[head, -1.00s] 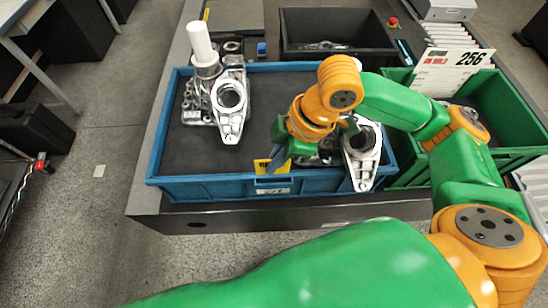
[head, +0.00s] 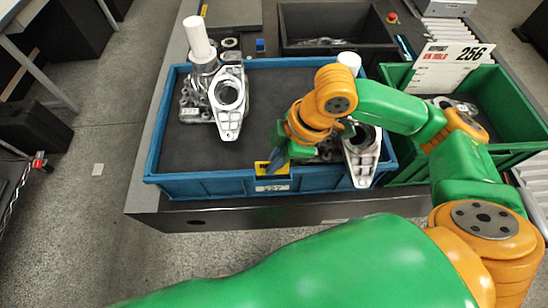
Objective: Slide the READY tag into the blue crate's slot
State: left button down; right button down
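The blue crate (head: 215,185) stands on the dark bench. A yellow tag (head: 261,168) with dark marks shows at its front wall, above a white label (head: 272,187); its lettering is too small to read. My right gripper (head: 278,163) reaches down over the front rim, with a dark finger across part of the yellow tag. I cannot tell whether the fingers grip the tag or how far it sits in the slot. The slot itself is not clear. My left gripper is not in view.
Cast metal parts stand in the blue crate at left (head: 228,95) and right (head: 361,155), the right one close to my gripper. A green crate (head: 520,150) on the right has a white "ON HOLD 256" card (head: 452,62). A black bin (head: 335,50) stands behind.

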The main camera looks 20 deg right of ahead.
aim_at(274, 175)
jog(key=shift+f, duration=0.15)
dwell(0.5)
jog(key=shift+f+p, duration=0.3)
jog(key=shift+f, duration=0.15)
dwell(0.3)
jog(key=shift+f, duration=0.1)
dwell(0.4)
jog(key=shift+f, duration=0.4)
jog(key=shift+f, duration=0.4)
jog(key=shift+f, duration=0.35)
dwell(0.4)
jog(key=c, duration=1)
grip_release()
jog(key=shift+s, duration=0.1)
